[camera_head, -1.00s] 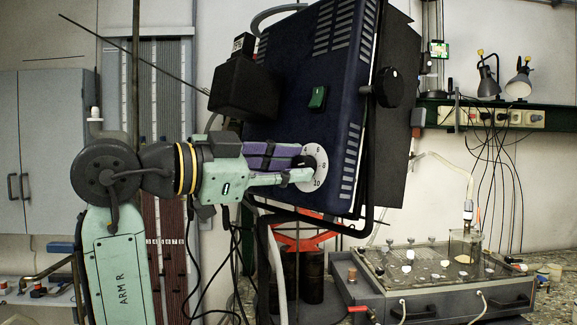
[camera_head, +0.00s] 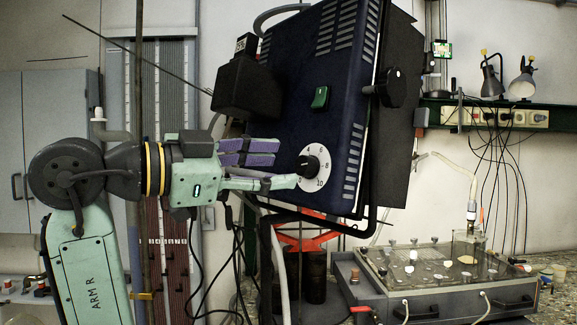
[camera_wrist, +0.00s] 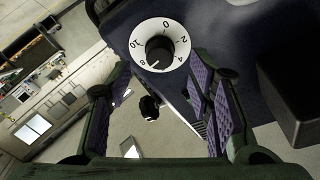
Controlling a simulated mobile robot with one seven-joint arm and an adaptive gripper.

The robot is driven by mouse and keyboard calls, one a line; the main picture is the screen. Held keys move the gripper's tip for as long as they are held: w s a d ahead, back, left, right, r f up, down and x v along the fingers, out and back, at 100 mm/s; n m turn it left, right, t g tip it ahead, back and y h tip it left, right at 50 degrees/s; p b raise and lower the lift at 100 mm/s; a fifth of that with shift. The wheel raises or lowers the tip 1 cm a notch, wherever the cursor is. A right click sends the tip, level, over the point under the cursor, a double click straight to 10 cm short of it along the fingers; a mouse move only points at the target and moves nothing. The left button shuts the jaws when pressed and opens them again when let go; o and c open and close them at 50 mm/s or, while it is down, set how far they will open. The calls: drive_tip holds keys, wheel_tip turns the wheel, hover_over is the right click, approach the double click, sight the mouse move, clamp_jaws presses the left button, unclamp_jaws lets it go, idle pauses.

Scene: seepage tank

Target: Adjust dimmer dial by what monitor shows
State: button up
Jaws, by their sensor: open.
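The dimmer dial's black knob (camera_head: 308,166) sits on a white numbered ring (camera_head: 318,182), low on the front of a dark blue lamp housing (camera_head: 300,115). In the wrist view the knob (camera_wrist: 159,49) shows whole inside its ring, its pale mark seeming to point down-left near the 8. My gripper (camera_head: 285,167) is open and empty, just left of the knob; its lower fingertip is near the ring's edge. In the wrist view the fingers (camera_wrist: 155,95) stand wide apart below the dial.
A green switch (camera_head: 320,98) sits above the dial. The black box (camera_head: 248,88) juts out above my gripper. A grey seepage tank (camera_head: 430,275) stands lower right, and two lamps (camera_head: 521,80) are on the wall rail. Cables hang below the gripper.

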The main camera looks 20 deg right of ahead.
drive_tip(key=v, duration=0.8)
drive_tip(key=shift+a, duration=0.1)
